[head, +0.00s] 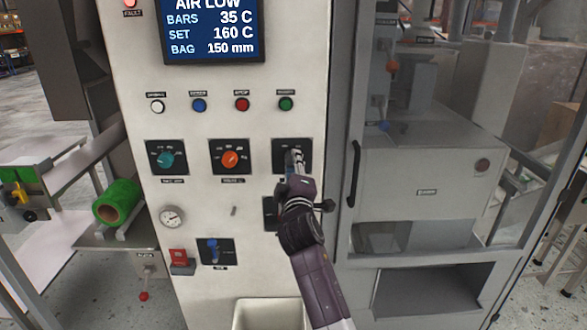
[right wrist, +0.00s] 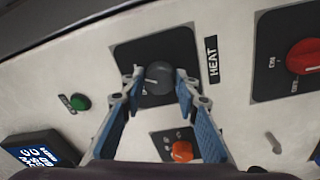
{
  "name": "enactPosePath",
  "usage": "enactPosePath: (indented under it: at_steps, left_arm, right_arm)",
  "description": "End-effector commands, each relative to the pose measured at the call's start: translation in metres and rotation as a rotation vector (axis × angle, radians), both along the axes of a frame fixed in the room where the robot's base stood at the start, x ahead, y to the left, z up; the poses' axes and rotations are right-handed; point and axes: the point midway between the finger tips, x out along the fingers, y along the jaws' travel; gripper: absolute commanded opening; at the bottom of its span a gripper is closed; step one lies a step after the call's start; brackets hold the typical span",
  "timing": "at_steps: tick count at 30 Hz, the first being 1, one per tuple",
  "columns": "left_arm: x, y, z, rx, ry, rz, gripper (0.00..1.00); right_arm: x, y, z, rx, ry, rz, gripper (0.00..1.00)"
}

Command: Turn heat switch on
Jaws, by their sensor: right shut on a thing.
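The heat switch is a dark grey rotary knob (right wrist: 159,72) on a black plate, beside a HEAT label (right wrist: 212,60) in the right wrist view. In the head view its black plate (head: 280,146) shows at the right of the knob row, and the knob is mostly hidden by my gripper. My right gripper (head: 294,157) is at the knob. In the right wrist view its two fingers (right wrist: 160,88) stand on either side of the knob, shut on it. A pale pointer mark shows on the knob. My left gripper is not in view.
Teal (head: 166,159) and orange (head: 230,160) knobs sit left of the heat switch, with a green button (head: 286,104) above. A cabinet door handle (head: 352,174) stands out at the right.

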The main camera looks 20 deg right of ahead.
Motion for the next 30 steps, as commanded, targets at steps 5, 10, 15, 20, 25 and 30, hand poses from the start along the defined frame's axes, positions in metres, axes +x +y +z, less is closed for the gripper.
enactPosePath:
  at_steps: [5,10,15,20,25,30]
  left_arm:
    - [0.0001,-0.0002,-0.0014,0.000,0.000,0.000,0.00]
    - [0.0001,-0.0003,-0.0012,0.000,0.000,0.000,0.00]
    - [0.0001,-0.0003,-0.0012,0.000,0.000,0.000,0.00]
    - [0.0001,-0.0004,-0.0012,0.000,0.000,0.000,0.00]
    - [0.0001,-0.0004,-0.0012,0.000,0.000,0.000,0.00]
    - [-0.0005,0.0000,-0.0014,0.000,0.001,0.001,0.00]
  right_arm:
    - [0.0000,0.0000,-0.0024,0.016,0.001,-0.001,0.04]
    - [-0.0001,0.0000,-0.0023,0.018,0.001,0.000,0.04]
    - [0.0000,0.0000,-0.0024,0.017,0.000,0.000,0.32]
    - [0.0000,0.0000,-0.0018,0.015,-0.001,0.000,0.46]
    - [-0.0001,-0.0001,-0.0010,0.014,-0.002,0.000,0.46]
    - [-0.0036,0.0009,-0.0015,0.013,-0.002,0.000,0.46]
